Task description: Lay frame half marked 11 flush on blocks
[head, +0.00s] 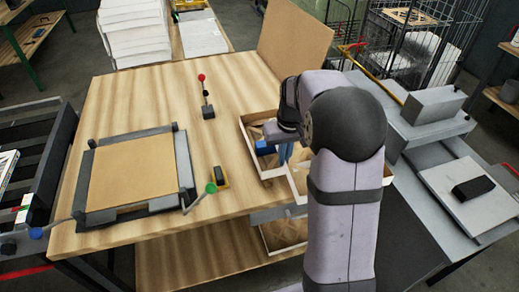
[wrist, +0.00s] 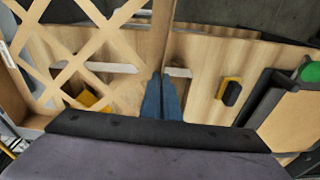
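A pale wooden lattice frame half (wrist: 85,45) fills the left of the wrist view, with its straight rail running up to my gripper. My gripper (wrist: 162,98) has its blue fingertips close together at that rail and appears shut on it. In the head view my gripper (head: 284,153) is over the boxes at the table's right, and my arm hides most of the held piece. No number 11 is readable. A black fixture (head: 88,180) around a flat brown board (head: 132,170) lies at the table's left; its edge shows in the wrist view (wrist: 262,98).
A yellow-and-black block (head: 220,178) lies between boxes and fixture. A red-knobbed post (head: 207,95) stands behind. The table's back left is clear.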

